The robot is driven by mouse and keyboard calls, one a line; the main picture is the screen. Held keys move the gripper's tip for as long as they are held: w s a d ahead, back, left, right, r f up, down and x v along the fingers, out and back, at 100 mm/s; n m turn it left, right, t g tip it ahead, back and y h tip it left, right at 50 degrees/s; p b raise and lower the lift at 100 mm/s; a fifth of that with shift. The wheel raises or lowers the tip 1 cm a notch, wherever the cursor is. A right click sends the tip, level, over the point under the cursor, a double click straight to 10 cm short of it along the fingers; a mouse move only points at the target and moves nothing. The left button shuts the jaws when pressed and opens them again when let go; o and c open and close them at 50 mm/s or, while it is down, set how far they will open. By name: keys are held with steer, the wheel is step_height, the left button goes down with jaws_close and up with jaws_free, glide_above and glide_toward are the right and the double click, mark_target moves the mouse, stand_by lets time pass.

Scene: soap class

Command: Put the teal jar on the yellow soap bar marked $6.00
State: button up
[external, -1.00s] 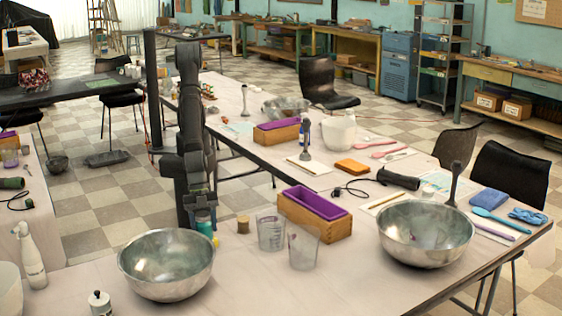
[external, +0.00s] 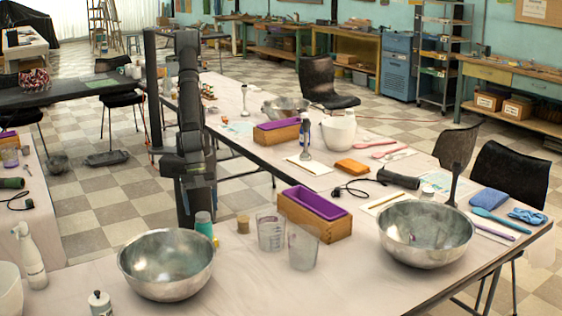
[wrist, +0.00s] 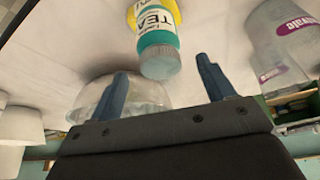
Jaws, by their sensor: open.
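The teal jar (external: 204,228), with a grey-teal lid, stands near the left metal bowl. In the wrist view the teal jar (wrist: 158,42) shows its lid toward me and a white label reading "TEA".
A metal bowl (external: 166,280) stands front left. A cork-coloured cylinder (external: 243,224), clear beakers (external: 271,233) and a wooden box with a purple liner (external: 338,229) stand to the right. A large metal bowl (external: 425,250) is farther right. The table front is mostly clear.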

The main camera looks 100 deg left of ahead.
mark_target(203, 216)
steer(key=shift+v, duration=2.7)
steer(key=x, duration=1.2)
steer(key=shift+f, duration=0.2)
step_height(203, 216, up, 3)
steer(key=shift+f, duration=0.2)
steer(key=shift+r, duration=0.45)
